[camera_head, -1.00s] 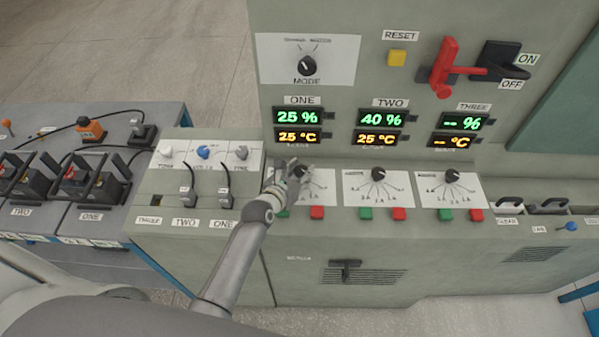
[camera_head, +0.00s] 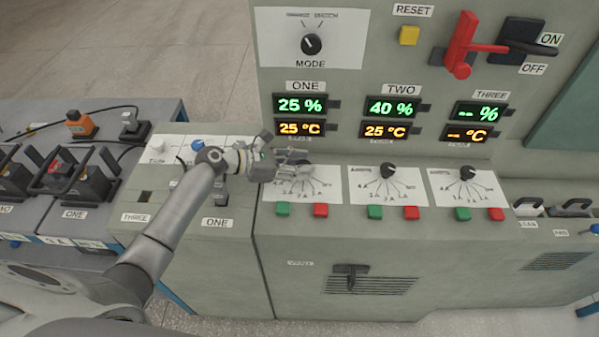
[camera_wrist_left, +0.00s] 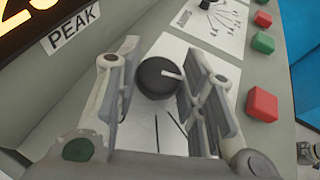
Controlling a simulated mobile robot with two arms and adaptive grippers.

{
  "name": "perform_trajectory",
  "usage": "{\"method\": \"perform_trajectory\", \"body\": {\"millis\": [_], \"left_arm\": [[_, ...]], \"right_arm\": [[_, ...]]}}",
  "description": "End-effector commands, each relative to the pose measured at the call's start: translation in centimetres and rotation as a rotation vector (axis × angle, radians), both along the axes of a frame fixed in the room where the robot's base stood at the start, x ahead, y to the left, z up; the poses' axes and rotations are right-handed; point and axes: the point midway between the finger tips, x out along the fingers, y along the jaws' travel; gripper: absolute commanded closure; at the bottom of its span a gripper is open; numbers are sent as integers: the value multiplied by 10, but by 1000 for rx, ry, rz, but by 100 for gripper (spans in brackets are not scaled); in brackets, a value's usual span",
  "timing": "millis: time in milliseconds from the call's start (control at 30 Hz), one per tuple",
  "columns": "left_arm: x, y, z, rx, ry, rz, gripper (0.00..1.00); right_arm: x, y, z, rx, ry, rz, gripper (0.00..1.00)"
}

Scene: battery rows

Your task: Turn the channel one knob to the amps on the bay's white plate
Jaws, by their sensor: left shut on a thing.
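The channel one knob is a round black dial with a white pointer line, seen in the left wrist view (camera_wrist_left: 158,77). My left gripper (camera_wrist_left: 163,62) has a finger on each side of it and is shut on it. The pointer aims right in that view. In the head view my left gripper (camera_head: 292,160) reaches in from the left and mostly covers the knob. The knob's white scale plate (camera_head: 325,188) shows fanned lines; its values are hard to read.
Knobs for channels two (camera_head: 387,171) and three (camera_head: 467,173) stand to the right. Green (camera_head: 283,209) and red (camera_head: 320,210) buttons lie below the channel one plate. The channel one display (camera_head: 300,104) reads 25 % and 25 °C. A red lever (camera_head: 461,45) is at upper right.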

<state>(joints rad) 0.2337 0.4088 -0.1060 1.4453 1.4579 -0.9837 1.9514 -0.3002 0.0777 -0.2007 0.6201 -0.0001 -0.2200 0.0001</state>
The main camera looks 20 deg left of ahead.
Motion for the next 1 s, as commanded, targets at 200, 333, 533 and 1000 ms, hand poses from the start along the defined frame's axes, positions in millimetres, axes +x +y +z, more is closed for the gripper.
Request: {"method": "perform_trajectory", "body": {"millis": [200,333,533,1000], "left_arm": [[5,2,-3,0,-1,-203,87],[6,2,-3,1,0,-315,87],[7,2,-3,0,0,-460,87],[7,2,-2,2,4,-614,87]], "right_arm": [[0,0,-24,0,0,0,35],[0,0,-35,0,0,0,35],[0,-1,-51,-1,0,0,35],[0,-3,-67,-4,0,1,35]]}}
